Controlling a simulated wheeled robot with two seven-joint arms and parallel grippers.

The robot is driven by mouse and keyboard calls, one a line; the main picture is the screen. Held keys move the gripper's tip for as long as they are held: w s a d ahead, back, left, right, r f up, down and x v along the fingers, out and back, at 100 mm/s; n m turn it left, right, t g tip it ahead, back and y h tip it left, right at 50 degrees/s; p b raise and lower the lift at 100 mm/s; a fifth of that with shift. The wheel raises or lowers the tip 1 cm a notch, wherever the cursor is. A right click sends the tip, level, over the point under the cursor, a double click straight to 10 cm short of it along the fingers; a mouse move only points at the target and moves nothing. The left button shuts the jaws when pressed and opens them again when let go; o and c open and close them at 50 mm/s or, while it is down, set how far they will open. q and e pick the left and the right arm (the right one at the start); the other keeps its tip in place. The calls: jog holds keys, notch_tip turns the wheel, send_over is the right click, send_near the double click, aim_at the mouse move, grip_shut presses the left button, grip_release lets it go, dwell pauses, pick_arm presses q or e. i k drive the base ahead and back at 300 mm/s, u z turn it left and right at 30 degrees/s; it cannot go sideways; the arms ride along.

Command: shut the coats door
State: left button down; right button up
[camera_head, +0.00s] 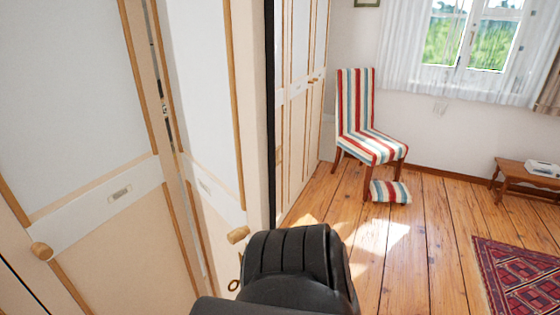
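A cream wardrobe door with orange-brown trim (198,85) stands at an angle in the left half of the view, with metal hinge parts along its left side. It appears to stand open. It has a wooden knob (238,235) and a small label plate that I cannot read, so I cannot confirm it is the coats door. A black segment of my arm (290,265) is at bottom centre, just right of and below the knob. I cannot tell whether it touches the door. Neither gripper's fingers show.
Another wardrobe door (75,110) with a knob (40,250) fills the left edge. More wardrobe fronts (298,90) run behind the angled door. A striped chair (368,125), matching footstool (390,191), low wooden table (520,172) and red rug (525,275) lie right. Plank floor between is clear.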

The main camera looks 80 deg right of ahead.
aim_at(216, 58)
jog(key=z, duration=2.05)
jog(key=i, duration=0.5)
